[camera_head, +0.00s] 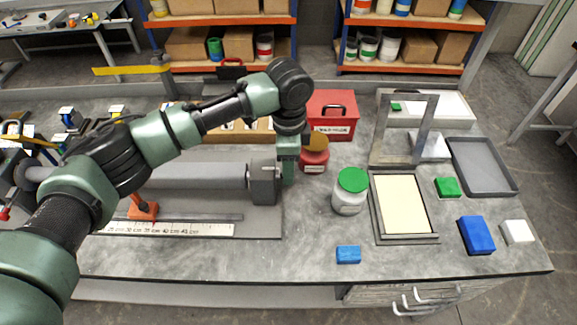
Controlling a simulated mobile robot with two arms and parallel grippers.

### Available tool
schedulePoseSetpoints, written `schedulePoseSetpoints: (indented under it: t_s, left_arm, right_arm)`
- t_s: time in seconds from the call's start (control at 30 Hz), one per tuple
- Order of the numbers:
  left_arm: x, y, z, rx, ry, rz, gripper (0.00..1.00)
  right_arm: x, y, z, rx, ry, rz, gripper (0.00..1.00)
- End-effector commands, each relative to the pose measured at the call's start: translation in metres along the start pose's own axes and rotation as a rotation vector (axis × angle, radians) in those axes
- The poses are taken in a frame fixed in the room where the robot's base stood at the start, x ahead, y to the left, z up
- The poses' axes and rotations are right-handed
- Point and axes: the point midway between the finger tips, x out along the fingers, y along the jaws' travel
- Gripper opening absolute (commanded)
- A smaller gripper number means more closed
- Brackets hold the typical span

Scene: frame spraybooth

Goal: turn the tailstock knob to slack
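A lathe-like fixture lies at the left of the bench, with a long grey cylinder (200,176) running left to right. A grey block (263,184) at the cylinder's right end looks like the tailstock. My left arm reaches over the fixture from the left, and its green gripper (289,175) points down beside the block's right side. The fingertips are too small and hidden to tell whether they are open, or whether they touch anything. I cannot make out the tailstock knob; the gripper may cover it. My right gripper is not in view.
Right of my gripper stand a red jar (314,160) and a white jar with a green lid (350,190). A red box (332,115) stands behind. A framed panel (403,205), a grey tray (483,166) and several small blocks fill the right. The front middle is mostly clear.

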Motion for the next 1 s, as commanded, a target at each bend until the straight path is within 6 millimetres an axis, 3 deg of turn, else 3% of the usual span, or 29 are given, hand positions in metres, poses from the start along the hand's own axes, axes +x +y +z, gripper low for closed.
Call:
schedulePoseSetpoints:
  t_s: [0.2, 0.5, 0.53, 0.7, 1.0]
  left_arm:
    - [0.023, 0.0, 0.0, -0.001, 0.0, 0.0, 0.49]
    - [0.027, 0.0, 0.0, 0.001, 0.001, -0.002, 0.49]
    - [0.027, 0.0, -0.001, 0.001, 0.001, -0.002, 0.47]
    - [0.027, 0.0, -0.001, 0.0, 0.001, -0.002, 0.0]
    - [0.026, 0.001, 0.0, 0.001, 0.001, -0.03, 0.0]
  right_arm:
    - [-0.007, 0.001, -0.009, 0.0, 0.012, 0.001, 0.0]
    - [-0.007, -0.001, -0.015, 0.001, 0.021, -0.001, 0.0]
    - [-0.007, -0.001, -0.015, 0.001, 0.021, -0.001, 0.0]
    - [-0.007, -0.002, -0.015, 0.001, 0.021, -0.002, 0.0]
    - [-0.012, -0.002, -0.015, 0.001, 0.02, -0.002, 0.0]
